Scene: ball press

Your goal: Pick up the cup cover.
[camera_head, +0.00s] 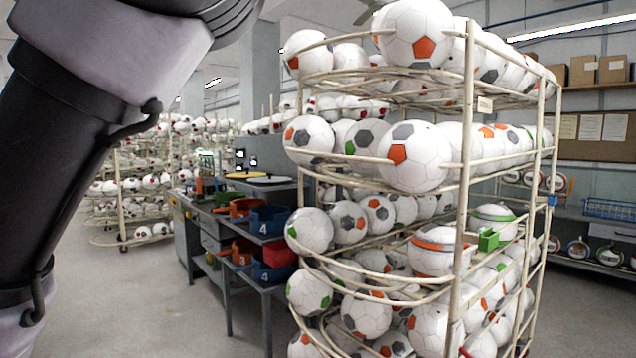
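I cannot clearly make out a cup cover. On a grey workbench (212,216) left of the ball rack, a flat yellow disc (247,175) and a whitish disc (270,180) lie side by side on a dark raised unit. They are small and far off, and I cannot tell whether either is the cup cover. My arm fills the upper left and left edge of the view. My gripper is outside the picture.
A tall cream wire rack (467,172) full of footballs stands close in the middle right. Blue bins (270,219) and orange bins (243,207) sit on a stand by the bench. More ball racks (118,200) stand at the back left. The floor (150,300) at left is clear.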

